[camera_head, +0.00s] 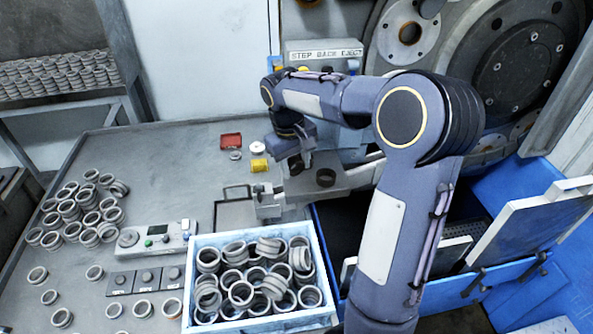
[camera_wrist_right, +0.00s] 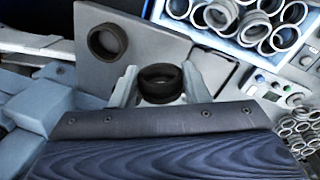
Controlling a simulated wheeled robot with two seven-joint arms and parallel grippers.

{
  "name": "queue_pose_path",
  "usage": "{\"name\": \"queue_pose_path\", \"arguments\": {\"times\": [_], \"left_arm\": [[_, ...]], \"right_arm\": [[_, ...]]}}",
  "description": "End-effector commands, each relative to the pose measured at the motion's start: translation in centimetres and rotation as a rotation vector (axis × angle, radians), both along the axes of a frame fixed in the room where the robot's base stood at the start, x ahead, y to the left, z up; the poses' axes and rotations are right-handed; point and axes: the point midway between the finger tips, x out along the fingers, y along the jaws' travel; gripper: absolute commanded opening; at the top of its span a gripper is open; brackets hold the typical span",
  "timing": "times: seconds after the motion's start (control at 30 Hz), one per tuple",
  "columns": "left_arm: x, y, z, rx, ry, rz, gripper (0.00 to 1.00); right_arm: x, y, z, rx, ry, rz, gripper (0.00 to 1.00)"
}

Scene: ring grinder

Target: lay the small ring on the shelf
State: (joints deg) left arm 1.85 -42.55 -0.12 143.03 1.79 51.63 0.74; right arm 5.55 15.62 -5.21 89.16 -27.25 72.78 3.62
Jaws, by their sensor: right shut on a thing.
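My right gripper (camera_wrist_right: 160,88) is shut on a small dark ring (camera_wrist_right: 160,78), which sits between its two fingertips in the right wrist view. In the head view this gripper (camera_head: 297,164) points down over the left part of a grey metal shelf (camera_head: 352,178), in front of the machine. The held ring is mostly hidden there by the gripper. A second dark ring (camera_head: 326,177) lies flat on the shelf, right of the gripper; it also shows in the right wrist view (camera_wrist_right: 107,41). Whether the held ring touches the shelf I cannot tell. My left gripper is not in view.
A blue-white crate (camera_head: 187,300) full of steel rings stands in front of the shelf. Loose rings (camera_head: 80,210) and a control box (camera_head: 155,240) are on the table at left.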

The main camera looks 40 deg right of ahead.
Motion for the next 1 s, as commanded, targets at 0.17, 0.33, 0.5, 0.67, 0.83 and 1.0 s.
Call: {"name": "queue_pose_path", "arguments": {"times": [0.17, 0.33, 0.5, 0.67, 0.83, 1.0], "left_arm": [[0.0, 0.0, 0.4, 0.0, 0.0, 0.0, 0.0], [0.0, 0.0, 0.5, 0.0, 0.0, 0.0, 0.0], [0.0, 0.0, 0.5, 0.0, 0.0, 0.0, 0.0], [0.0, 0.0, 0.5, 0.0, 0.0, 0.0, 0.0], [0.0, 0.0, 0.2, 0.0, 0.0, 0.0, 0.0], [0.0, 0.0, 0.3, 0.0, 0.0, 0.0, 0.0]], "right_arm": [[0.6, -0.8, -1.1, 0.0, 0.002, 0.0, 0.17], [0.7, -0.9, -3.7, 0.001, 0.002, 0.001, 0.17], [0.8, -0.9, -4.4, 0.001, -0.002, -0.001, 0.17], [0.8, -0.9, -4.4, 0.001, -0.001, 0.0, 0.17], [0.7, -0.9, -4.9, 0.001, -0.001, 0.0, 0.43], [0.7, -0.9, -4.8, 0.001, -0.001, 0.0, 0.64]]}}
